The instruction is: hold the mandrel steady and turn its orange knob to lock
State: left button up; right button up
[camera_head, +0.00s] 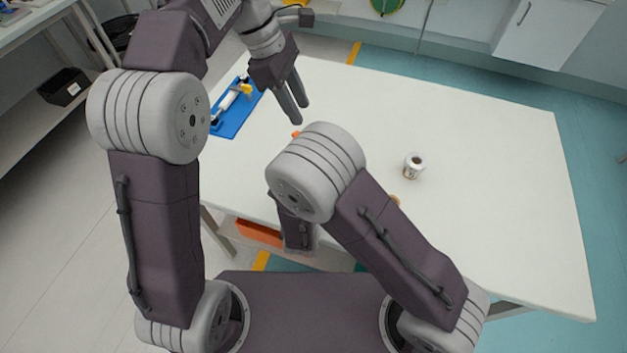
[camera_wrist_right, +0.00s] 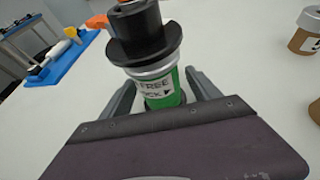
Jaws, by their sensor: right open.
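The mandrel shows in the right wrist view, with a green body (camera_wrist_right: 162,90) bearing a white label that reads FREE and a partly hidden second word with an arrow. A wide black flange (camera_wrist_right: 145,48) sits above it. Part of the orange knob (camera_wrist_right: 97,21) sticks out at the top; the rest is cut off. In the head view only an orange bit (camera_head: 296,134) shows behind my right arm. My right gripper (camera_wrist_right: 160,88) is open, its fingers on either side of the green body. My left gripper (camera_head: 299,113) is open and empty above the table, fingers pointing down, beyond the orange bit.
A blue tray (camera_head: 228,128) with a white, yellow-ended tool lies at the white table's (camera_head: 480,130) left edge. A tan thing (camera_head: 394,200) is partly hidden by my right arm. The table's right side is clear.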

jog(key=shift+x, duration=1.25)
grip_shut()
pick_arm(q)
jog(key=shift+o, duration=0.3)
notch_tip(320, 180, down, 9)
jog(key=s+a+g+h, duration=0.1)
jog(key=s+g+h, duration=0.1)
jog(key=g+h, duration=0.2)
jog(key=shift+r+m+h, duration=0.2)
jog(key=shift+m+h, duration=0.1)
jog(key=shift+h, duration=0.7)
pick_arm(e)
jog(key=shift+d+r, duration=0.1)
pick_arm(q)
jog(key=w+a+f+n+t+h, duration=0.2)
jog(key=a+h, duration=0.2)
jog(key=h, duration=0.4)
jog(key=shift+t, duration=0.4)
jog(key=d, duration=0.8)
jog(key=s+d, duration=0.1)
jog(key=d, duration=0.3)
jog(key=shift+s+f, duration=0.1)
grip_shut()
